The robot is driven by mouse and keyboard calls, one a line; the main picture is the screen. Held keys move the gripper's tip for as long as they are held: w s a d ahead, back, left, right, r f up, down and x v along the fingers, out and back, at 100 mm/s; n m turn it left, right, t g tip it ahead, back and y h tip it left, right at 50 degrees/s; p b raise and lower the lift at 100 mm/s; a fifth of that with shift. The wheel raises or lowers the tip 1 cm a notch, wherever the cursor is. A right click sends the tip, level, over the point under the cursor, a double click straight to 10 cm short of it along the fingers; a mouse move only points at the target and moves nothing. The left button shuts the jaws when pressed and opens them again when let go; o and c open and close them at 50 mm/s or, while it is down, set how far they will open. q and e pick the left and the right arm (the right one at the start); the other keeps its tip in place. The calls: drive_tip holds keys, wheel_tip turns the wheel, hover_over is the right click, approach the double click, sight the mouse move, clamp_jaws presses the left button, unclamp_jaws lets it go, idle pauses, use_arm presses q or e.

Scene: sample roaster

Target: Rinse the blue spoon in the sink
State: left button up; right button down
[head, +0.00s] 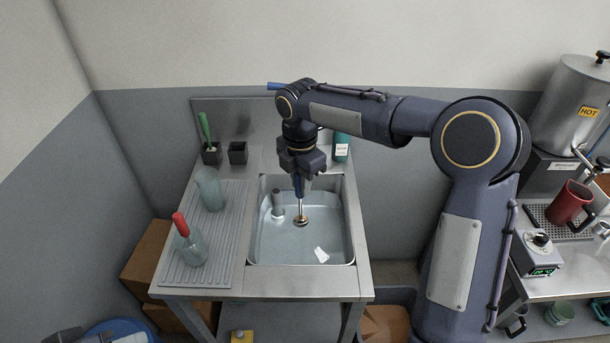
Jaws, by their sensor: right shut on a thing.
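My right gripper (299,172) hangs over the sink (347,215), pointing down, shut on the handle of the blue spoon (299,188). The spoon is about upright, its metal bowl (301,221) low inside the basin. The basin appears to hold clear water; I cannot tell exactly how deep the bowl sits in it. A grey upright cylinder (277,203) stands in the basin left of the spoon, and a small white piece (321,255) lies near the front right. My left gripper is not in view.
Behind are two dark cups, one holding a green-handled spoon (204,127). A teal bottle (341,147) stands behind the sink. A red jug (569,203) is far right.

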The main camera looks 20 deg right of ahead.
sight(302, 218)
drive_tip(key=shift+r+p, duration=0.15)
drive_tip(key=shift+p, duration=0.15)
drive_tip(key=shift+f+b, duration=5.05)
drive_tip(key=shift+f, duration=3.55)
drive_tip(key=shift+r, duration=0.15)
drive_tip(key=shift+r+p, duration=0.3)
drive_tip(key=shift+p, duration=0.15)
drive_tip(key=shift+f, duration=0.45)
drive_tip(key=shift+r+p, duration=1.1)
drive_tip(key=shift+r, duration=0.25)
drive_tip(key=shift+r+p, duration=4.55)
drive_tip(key=shift+r, duration=0.95)
